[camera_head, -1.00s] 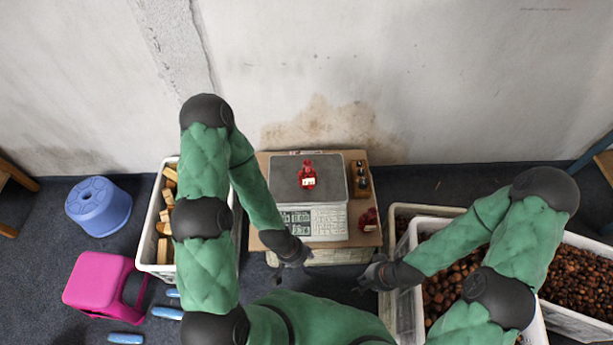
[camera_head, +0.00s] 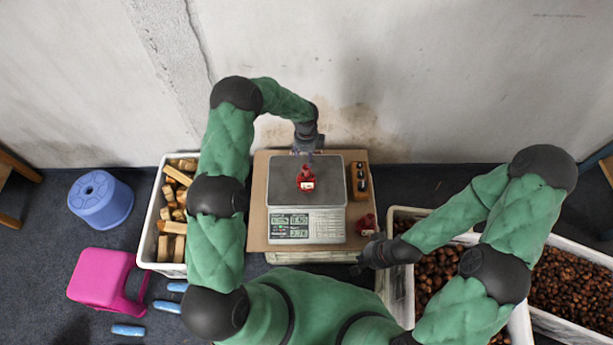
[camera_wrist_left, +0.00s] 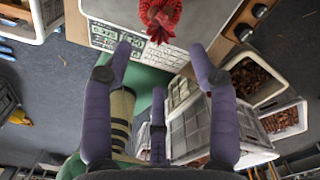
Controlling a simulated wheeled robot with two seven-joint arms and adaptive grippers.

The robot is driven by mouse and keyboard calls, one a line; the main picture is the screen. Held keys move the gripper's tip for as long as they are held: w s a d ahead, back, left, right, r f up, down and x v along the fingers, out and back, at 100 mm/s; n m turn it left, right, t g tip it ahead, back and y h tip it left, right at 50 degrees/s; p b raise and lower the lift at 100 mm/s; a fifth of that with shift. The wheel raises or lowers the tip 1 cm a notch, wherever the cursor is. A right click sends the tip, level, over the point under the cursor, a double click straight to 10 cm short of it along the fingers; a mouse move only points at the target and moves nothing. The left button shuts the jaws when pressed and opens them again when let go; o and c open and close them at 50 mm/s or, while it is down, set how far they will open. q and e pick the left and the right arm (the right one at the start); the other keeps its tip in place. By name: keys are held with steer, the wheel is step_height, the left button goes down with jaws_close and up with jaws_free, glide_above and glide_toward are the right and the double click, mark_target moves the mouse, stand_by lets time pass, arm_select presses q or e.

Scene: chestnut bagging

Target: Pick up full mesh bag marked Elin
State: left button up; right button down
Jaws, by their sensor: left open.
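A red mesh bag (camera_head: 306,178) with a small white label sits on the pan of the scale (camera_head: 277,195); the writing is too small to read. It also shows in the left wrist view (camera_wrist_left: 160,15), at the top edge, partly cut off. My left gripper (camera_head: 308,150) is at the far side of this bag, close to its top. In the left wrist view my left gripper (camera_wrist_left: 160,62) has its fingers spread, with nothing between them. My right gripper (camera_head: 362,262) is low, by the table's front right corner; its fingers are too small to judge.
Another red bag (camera_head: 366,224) lies right of the scale on the brown table (camera_head: 258,225). White crates (camera_head: 392,285) of chestnuts are right; a crate of wooden blocks (camera_head: 150,230) is left. The wall is behind.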

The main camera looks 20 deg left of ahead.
mark_target(306, 168)
arm_select(q)
step_height(306, 168, down, 6)
steer(key=shift+w+r+b, duration=0.1)
steer(key=shift+r+b, duration=0.1)
steer(key=shift+b, duration=0.65)
step_height(306, 168, down, 5)
steer(key=shift+f+b, duration=0.1)
steer(key=shift+b, duration=0.95)
jaws_close()
